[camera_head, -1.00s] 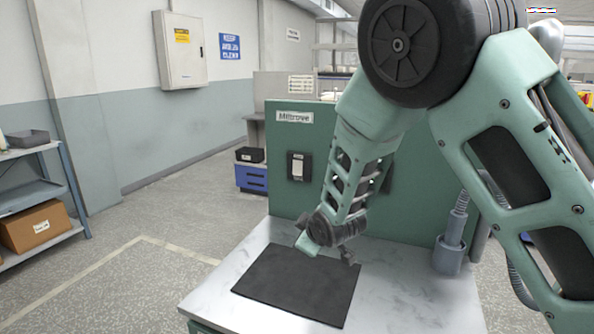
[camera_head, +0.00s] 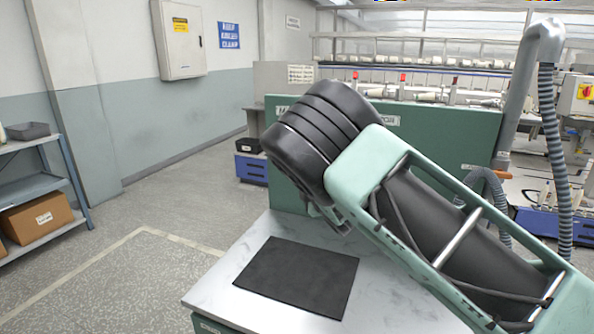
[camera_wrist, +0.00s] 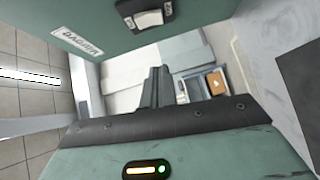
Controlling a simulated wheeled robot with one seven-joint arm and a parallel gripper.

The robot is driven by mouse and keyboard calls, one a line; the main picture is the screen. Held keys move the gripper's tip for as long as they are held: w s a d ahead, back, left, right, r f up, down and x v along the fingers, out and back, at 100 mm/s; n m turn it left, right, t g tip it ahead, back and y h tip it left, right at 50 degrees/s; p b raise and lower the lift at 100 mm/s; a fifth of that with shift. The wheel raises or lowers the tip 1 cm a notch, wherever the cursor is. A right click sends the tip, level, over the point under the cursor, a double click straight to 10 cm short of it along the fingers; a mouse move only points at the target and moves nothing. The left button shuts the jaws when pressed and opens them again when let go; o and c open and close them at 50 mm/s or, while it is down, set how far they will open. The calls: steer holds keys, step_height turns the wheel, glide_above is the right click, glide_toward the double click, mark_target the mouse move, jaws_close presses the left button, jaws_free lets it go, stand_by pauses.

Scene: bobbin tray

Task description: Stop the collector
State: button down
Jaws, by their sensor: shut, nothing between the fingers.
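A rocker switch (camera_wrist: 150,14) with a pale rocker in a black frame sits on the green panel (camera_wrist: 108,14) at the top of the wrist view. A white label (camera_wrist: 78,39) is on the same panel. My gripper (camera_wrist: 157,72) is shut and empty, its dark fingers pointing up the picture. The fingertips appear below the switch and apart from it. In the head view the green panel (camera_head: 445,143) stands behind the marble-topped table, and my arm hides the switch and most of my gripper.
A dark mat (camera_head: 297,277) lies on the marble-topped table (camera_head: 225,292). A grey duct (camera_head: 515,95) with a ribbed hose stands at the right. A machine with several bobbins (camera_head: 430,97) is behind the panel. A shelf with a cardboard box (camera_head: 38,217) is at the left.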

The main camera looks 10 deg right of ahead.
steer(key=w+f+p, duration=0.1)
steer(key=w+p, duration=0.4)
steer(key=w, duration=0.7)
steer(key=shift+w+d, duration=0.4)
steer(key=shift+f, duration=0.2)
